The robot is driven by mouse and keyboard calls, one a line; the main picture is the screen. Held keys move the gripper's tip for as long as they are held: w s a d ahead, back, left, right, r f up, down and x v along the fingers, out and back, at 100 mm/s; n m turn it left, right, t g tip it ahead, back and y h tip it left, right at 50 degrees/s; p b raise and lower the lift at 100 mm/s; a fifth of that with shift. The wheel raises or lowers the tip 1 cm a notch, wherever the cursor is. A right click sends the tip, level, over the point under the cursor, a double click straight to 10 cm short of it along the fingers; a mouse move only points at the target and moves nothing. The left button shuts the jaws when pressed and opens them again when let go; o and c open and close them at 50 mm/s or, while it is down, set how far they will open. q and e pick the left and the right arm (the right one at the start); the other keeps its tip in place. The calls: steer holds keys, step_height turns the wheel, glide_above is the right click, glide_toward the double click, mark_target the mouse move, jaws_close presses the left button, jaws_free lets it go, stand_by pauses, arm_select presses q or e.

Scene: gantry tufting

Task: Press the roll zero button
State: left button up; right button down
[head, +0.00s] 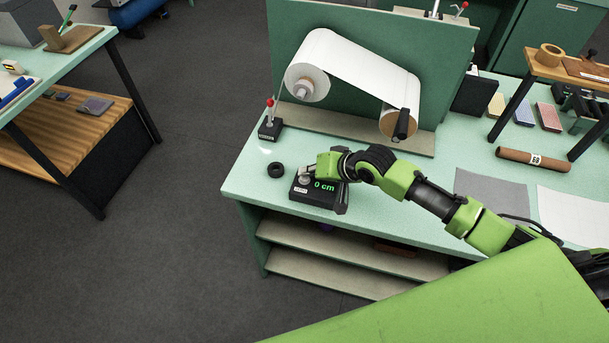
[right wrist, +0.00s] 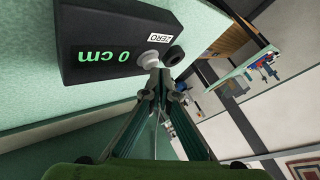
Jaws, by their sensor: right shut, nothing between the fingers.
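The roll counter is a black box (head: 319,203) near the front left corner of the green bench, with a green display reading "0 cm". Its pale round zero button (head: 304,179) sits at the box's left end; in the right wrist view the button (right wrist: 151,60) is beside a white "ZERO" label (right wrist: 160,38). My right gripper (right wrist: 161,74) is shut and empty, its fingertips at the button's edge. I cannot tell whether they touch it. In the head view my right gripper (head: 312,171) is over the box, with its fingers mostly hidden. My left gripper is not in view.
A black ring (head: 276,170) lies just left of the box. A red-tipped lever (head: 270,119) stands behind it. A white roll (head: 345,65) hangs on the green panel behind.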

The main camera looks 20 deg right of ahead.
mark_target(307, 178)
steer(key=shift+r+p, duration=2.2)
steer(key=shift+p, duration=0.2)
steer(key=shift+r, duration=0.8)
